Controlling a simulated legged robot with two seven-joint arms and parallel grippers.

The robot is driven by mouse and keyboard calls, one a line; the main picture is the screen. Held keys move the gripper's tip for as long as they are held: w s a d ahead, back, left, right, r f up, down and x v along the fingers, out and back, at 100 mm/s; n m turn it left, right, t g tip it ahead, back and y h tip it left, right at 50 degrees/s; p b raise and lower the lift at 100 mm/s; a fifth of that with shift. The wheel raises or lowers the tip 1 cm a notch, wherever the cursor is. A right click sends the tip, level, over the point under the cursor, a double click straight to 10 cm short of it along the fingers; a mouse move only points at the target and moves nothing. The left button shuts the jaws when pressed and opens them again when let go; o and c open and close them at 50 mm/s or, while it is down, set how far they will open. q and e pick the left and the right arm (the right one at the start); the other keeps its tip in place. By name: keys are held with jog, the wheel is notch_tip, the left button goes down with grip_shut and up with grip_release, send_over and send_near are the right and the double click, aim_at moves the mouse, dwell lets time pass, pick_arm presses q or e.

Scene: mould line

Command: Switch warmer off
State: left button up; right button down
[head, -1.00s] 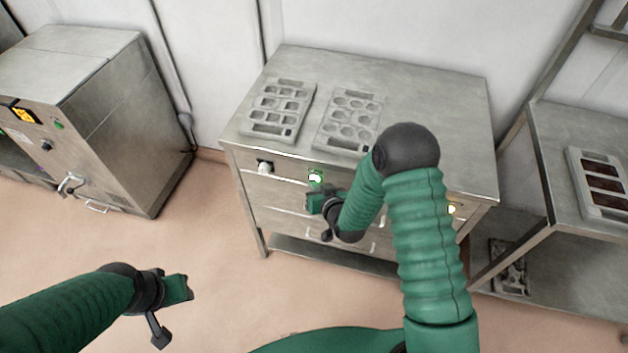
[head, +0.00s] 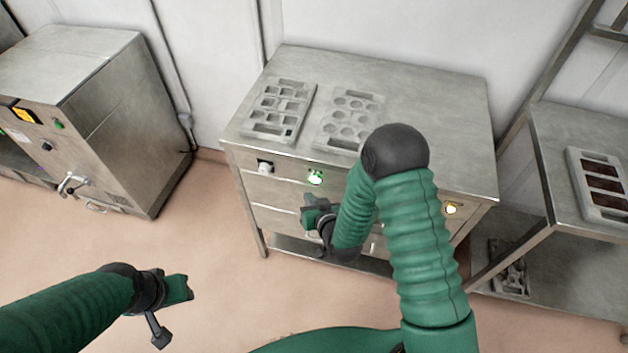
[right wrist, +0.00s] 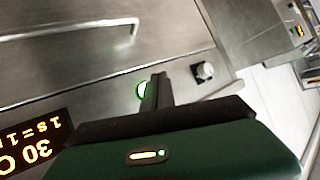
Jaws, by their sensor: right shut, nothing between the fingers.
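The steel drawer cabinet, which appears to be the warmer (head: 440,90), has a front panel with a dark-and-white knob (head: 264,167), a lit green button (head: 315,177) and a lit yellow light (head: 450,209). In the right wrist view the knob (right wrist: 203,71) is clear, the green light (right wrist: 141,90) is partly hidden by my fingers, and an amber display (right wrist: 35,140) reads 30 C upside down. My right gripper (head: 308,212) is shut and empty, just below the green button in the head view. My left gripper (head: 188,288) hangs over the floor, its jaws unclear.
Two grey moulds (head: 279,110) (head: 350,118) lie on the cabinet top. A steel machine (head: 110,120) with a tap stands left. A steel table (head: 570,130) at right holds a filled mould (head: 603,184). The floor between the machine and cabinet is clear.

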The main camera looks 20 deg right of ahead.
jog(key=shift+s+a, duration=0.65)
jog(key=shift+s, duration=0.2)
dwell(1.5)
jog(key=s+a+b, duration=0.1)
jog(key=b, duration=0.5)
jog(key=s+a+b, duration=0.1)
jog(key=s+b, duration=0.1)
jog(key=b, duration=0.4)
jog(key=shift+f, duration=0.1)
jog(key=shift+w, duration=0.1)
